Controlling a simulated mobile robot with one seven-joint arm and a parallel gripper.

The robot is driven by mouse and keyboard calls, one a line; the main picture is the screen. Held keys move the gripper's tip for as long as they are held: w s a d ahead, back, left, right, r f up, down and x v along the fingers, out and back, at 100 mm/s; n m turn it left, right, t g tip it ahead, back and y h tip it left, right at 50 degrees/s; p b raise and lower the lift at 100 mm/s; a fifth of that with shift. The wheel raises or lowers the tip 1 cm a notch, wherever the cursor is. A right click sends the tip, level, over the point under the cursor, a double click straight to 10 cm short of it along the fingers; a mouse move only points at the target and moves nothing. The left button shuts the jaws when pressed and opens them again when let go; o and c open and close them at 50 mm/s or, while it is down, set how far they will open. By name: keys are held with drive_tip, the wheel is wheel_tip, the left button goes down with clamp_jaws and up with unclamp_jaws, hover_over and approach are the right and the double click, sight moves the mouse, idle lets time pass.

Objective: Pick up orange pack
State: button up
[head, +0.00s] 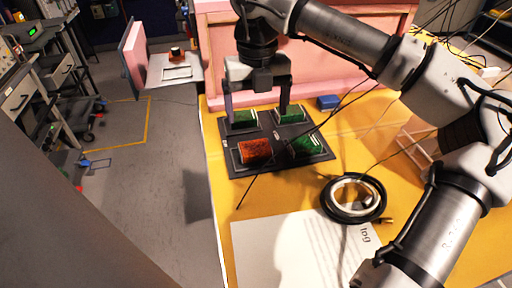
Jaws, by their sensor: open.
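An orange pack (256,152) lies at the front left of a dark tray (279,132) on the yellow table. Several green packs share the tray: one at the back left (243,119), one at the back right (291,114) and one at the front right (306,145). My gripper (257,112) hangs over the back of the tray, pointing down. Its two fingers are spread wide and the space between them looks empty. The fingertips are close to the two back green packs; whether they touch cannot be told. The orange pack is nearer the camera than my gripper.
A coiled black cable (354,198) and a printed sheet (300,250) lie in front of the tray. A blue box (328,102) sits behind it at the right. A pink foam wall (320,72) closes the back. Thin dark cables cross near my arm.

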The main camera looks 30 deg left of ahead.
hover_over(255, 146)
drive_tip(key=f, duration=0.5)
drive_tip(key=shift+w+d+p, duration=0.1)
drive_tip(key=shift+d+p, duration=0.1)
drive_tip(key=shift+p, duration=0.1)
drive_tip(key=shift+a+f+p, duration=0.15)
drive_tip(key=shift+f+p, duration=0.85)
drive_tip(key=shift+f, duration=1.7)
drive_tip(key=shift+c, duration=0.4)
drive_tip(key=c, duration=1)
drive_tip(key=shift+r, duration=0.15)
